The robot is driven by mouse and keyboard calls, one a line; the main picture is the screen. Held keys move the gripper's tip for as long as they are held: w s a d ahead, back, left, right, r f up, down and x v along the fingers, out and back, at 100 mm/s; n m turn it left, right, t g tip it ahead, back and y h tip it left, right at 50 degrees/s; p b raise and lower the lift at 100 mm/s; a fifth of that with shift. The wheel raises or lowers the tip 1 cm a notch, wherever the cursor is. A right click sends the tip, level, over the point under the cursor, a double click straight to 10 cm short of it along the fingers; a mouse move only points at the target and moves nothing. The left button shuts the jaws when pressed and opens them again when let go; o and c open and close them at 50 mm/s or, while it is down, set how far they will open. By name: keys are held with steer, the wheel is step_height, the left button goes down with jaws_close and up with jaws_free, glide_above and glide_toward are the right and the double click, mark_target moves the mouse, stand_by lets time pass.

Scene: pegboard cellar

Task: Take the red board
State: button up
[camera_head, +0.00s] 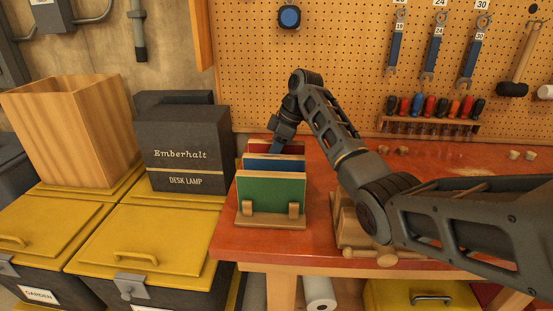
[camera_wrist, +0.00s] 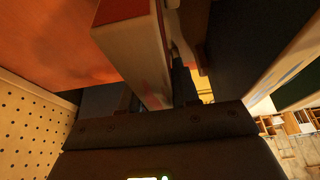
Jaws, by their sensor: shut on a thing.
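The red board (camera_head: 258,148) is the rearmost of three boards in a small wooden rack (camera_head: 262,220) at the table's left end. Only its upper part shows, behind the blue board (camera_head: 272,163) and the green board (camera_head: 270,190). My gripper (camera_head: 277,146) reaches down at the red board from behind and above. In the wrist view, my gripper (camera_wrist: 158,92) is shut on the red board (camera_wrist: 140,45), whose pale edge lies between the fingers. The head view hides the fingertips, and I cannot tell whether the board is lifted.
A black desk lamp box (camera_head: 183,150) stands close left of the rack, on yellow-lidded bins (camera_head: 130,240), beside an open wooden box (camera_head: 75,130). A wooden item (camera_head: 352,232) lies right of the rack under my arm. A screwdriver rack (camera_head: 435,121) hangs on the pegboard behind.

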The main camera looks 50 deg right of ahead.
jaws_close()
steer(key=shift+r, duration=0.1)
